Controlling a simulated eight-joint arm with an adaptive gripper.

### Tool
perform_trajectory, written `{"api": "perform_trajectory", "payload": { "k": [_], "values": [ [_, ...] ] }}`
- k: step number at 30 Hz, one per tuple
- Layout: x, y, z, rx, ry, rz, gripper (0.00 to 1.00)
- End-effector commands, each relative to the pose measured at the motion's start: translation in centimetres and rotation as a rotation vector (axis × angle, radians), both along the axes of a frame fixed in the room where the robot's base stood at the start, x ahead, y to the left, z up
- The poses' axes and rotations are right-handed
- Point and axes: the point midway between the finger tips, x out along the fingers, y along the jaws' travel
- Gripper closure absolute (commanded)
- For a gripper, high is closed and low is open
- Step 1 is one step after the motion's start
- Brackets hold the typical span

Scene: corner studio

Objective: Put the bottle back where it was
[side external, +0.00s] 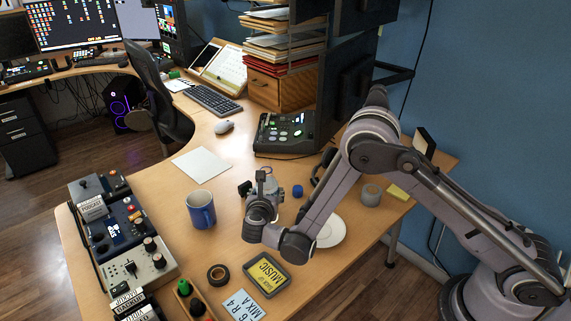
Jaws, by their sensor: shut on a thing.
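My gripper (262,187) is low over the middle of the wooden desk (175,240), to the right of the blue mug (201,211). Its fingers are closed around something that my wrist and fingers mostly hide. No bottle shows clearly anywhere else on the open desk, so the held thing appears to be the bottle. I cannot tell whether its base touches the desk. A small blue round object (297,191) lies just right of my gripper. A white plate (331,233) is to the lower right, partly behind my arm.
A white paper (202,165) lies behind the mug. In front are black tape (218,275), a yellow MUSIC sign (266,274) and a blue card (243,306). Audio gear (125,240) lines the left edge. A grey roll (371,195) stands right of my arm.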

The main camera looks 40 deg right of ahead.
Motion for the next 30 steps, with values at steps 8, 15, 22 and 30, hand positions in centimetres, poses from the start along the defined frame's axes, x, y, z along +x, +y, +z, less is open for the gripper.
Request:
{"api": "perform_trajectory", "payload": {
  "k": [8, 15, 22, 30],
  "values": [
    [0.0, 0.0, -0.1, 0.000, 0.000, 0.000, 0.20],
    [0.0, 0.0, 0.0, 0.000, 0.000, 0.000, 0.20],
    [-1.5, 1.7, 1.1, 0.000, 0.000, 0.004, 0.20],
    [-5.1, 5.2, 3.2, 0.000, 0.001, 0.004, 0.20]
  ]
}}
